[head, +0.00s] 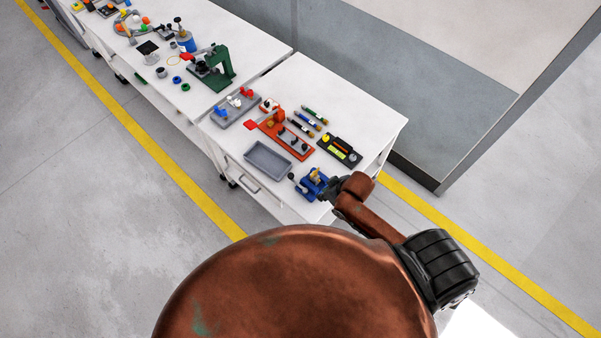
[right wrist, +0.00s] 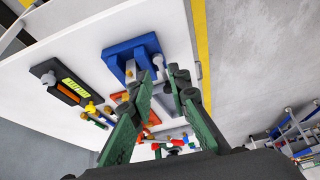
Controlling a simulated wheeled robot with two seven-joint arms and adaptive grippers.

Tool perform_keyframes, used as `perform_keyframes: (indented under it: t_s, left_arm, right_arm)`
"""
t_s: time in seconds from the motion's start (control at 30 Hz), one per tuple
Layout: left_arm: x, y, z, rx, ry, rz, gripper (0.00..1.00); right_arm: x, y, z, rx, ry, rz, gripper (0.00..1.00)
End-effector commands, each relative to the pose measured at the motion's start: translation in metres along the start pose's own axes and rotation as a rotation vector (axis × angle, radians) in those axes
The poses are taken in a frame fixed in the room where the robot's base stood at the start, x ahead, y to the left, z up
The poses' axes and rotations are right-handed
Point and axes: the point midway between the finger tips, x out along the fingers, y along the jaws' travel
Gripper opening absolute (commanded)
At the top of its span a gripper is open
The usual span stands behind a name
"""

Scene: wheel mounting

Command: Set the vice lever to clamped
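The blue vice (head: 313,184) stands near the front right corner of the near white table. In the right wrist view the vice's blue base (right wrist: 119,50) is beyond my fingers, with a grey rod and round end (right wrist: 158,61) near the fingertips. My right gripper (head: 331,190) is at the vice's right side and hides part of it. In the right wrist view its two green-padded fingers (right wrist: 162,82) are apart with nothing clearly held; contact with the vice cannot be told. My left gripper is out of view.
A grey tray (head: 268,160) lies left of the vice. A black level-like tool block (head: 340,150) and an orange clamp fixture (head: 286,139) stand behind it. Several pens lie farther back. A second table with a green press (head: 219,68) adjoins at the left.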

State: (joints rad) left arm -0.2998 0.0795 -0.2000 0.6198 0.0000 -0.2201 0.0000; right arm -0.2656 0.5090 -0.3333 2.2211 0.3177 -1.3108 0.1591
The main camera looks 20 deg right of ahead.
Motion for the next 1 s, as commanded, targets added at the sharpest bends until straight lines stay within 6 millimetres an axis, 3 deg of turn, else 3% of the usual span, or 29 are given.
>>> perform_keyframes:
  t_s: [0.23,0.37,0.43,0.77,0.87,1.0]
  left_arm:
    - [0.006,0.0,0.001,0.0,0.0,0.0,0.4]
    - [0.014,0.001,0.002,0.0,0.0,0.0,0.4]
    - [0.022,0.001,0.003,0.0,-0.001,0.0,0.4]
    - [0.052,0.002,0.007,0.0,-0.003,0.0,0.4]
    - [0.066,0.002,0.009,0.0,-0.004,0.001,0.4]
    - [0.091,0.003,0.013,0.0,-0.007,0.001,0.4]
  right_arm:
    - [-0.001,0.006,0.056,0.116,-0.048,0.074,0.0]
    - [0.016,0.013,0.097,0.176,-0.093,0.113,0.0]
    - [0.04,0.016,0.124,0.202,-0.124,0.13,0.0]
    - [0.159,0.017,0.21,0.222,-0.19,0.137,0.0]
    - [0.206,0.014,0.251,0.224,-0.215,0.134,0.0]
    - [0.278,0.001,0.329,0.222,-0.258,0.127,0.0]
